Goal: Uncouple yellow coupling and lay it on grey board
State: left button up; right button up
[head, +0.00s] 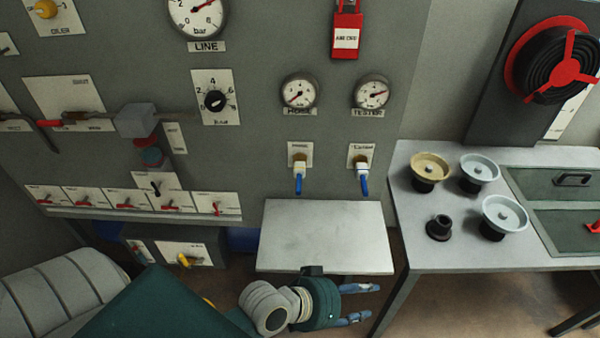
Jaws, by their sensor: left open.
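A yellow fitting (185,260) shows on the front of a low grey box at the lower left. I cannot tell whether it is the yellow coupling. A short yellow piece (208,302) shows behind my left arm, mostly hidden. The grey board (325,232) is a bare flat shelf below the gauges, at the middle. My left gripper (366,303) is open and empty, just in front of the board's lower right edge. Its two fingers point right and stand apart. My right gripper is not in view.

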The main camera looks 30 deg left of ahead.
aim_at(298, 194)
pick_arm(q)
jog(key=w+a+r+n+t, duration=0.3)
jog(key=w+r+n+t, duration=0.5)
jog(key=w+r, duration=0.4)
jog(key=a+f+n+y, duration=0.2)
jog(key=a+n+y, duration=0.5)
jog(key=a, duration=0.4)
jog(key=a+f+n+g+y, duration=0.1)
jog(key=a+f+n+y, duration=0.2)
jog(key=a+n+y, duration=0.5)
jog(key=w+a+n, duration=0.1)
jog(key=a, duration=0.2)
jog(key=shift+a+n+g, duration=0.15)
jog(key=shift+n+g, duration=0.15)
jog(key=shift+n, duration=0.1)
jog(key=shift+b+x, duration=0.65)
jog(key=shift+x, duration=3.8)
jog(key=shift+r+p, duration=0.15)
jog(key=shift+p, duration=0.25)
